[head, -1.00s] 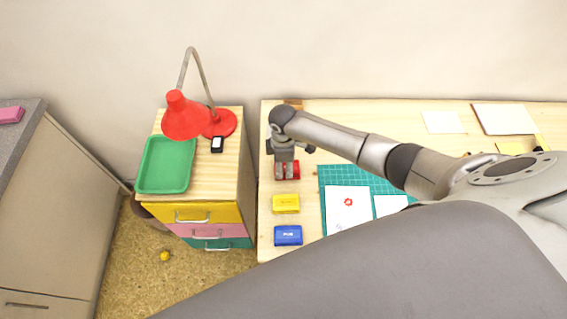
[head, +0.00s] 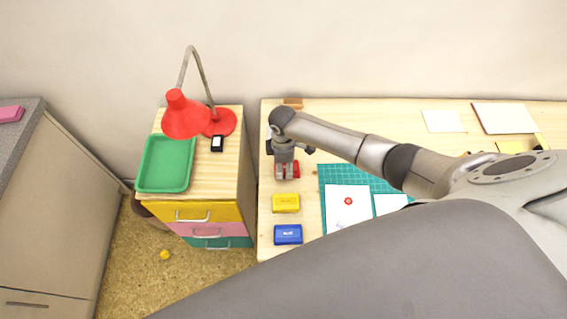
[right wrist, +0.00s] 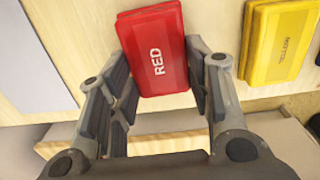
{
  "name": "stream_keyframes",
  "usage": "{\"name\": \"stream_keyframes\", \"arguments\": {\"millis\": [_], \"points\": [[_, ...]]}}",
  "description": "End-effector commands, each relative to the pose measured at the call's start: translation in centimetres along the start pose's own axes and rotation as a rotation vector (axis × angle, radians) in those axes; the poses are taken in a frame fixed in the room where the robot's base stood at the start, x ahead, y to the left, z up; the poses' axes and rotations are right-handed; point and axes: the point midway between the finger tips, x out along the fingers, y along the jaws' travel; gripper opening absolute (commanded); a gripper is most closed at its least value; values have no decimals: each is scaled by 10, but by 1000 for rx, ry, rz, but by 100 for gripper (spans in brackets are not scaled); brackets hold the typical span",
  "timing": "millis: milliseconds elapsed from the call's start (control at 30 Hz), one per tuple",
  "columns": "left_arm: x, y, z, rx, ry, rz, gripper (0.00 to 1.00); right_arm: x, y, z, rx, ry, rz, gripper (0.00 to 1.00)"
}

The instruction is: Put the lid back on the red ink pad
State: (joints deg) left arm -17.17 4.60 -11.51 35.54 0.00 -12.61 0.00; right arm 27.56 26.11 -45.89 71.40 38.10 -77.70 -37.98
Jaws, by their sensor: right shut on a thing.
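The red lid lettered RED (right wrist: 155,48) lies between the two fingers of my right gripper (right wrist: 160,80) in the right wrist view, with the fingers against its sides. In the head view my right gripper (head: 286,172) points down at the left part of the table, and a bit of red (head: 297,169) shows at its fingers. The lid looks about level with the table. The red pad's base cannot be told apart from the lid, so I cannot tell whether the lid is fully seated. My left gripper is not in view.
The closed yellow ink pad (head: 286,203) and blue ink pad (head: 288,234) stand in a row in front of my right gripper. A green cutting mat (head: 336,174) with a stamped white sheet (head: 347,214) lies to the right. A drawer cabinet with a green tray (head: 148,186) stands left.

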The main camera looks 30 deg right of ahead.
Motion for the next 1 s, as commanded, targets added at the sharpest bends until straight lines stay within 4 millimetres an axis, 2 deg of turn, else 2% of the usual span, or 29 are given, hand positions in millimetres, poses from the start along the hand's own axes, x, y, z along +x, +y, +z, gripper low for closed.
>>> {"name": "stream_keyframes", "arguments": {"millis": [967, 1000], "points": [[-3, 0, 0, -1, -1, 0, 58, 2, 0, 0, 1, 0, 0, 33], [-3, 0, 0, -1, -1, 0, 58, 2, 0, 0, 1, 0, 0, 50]]}}
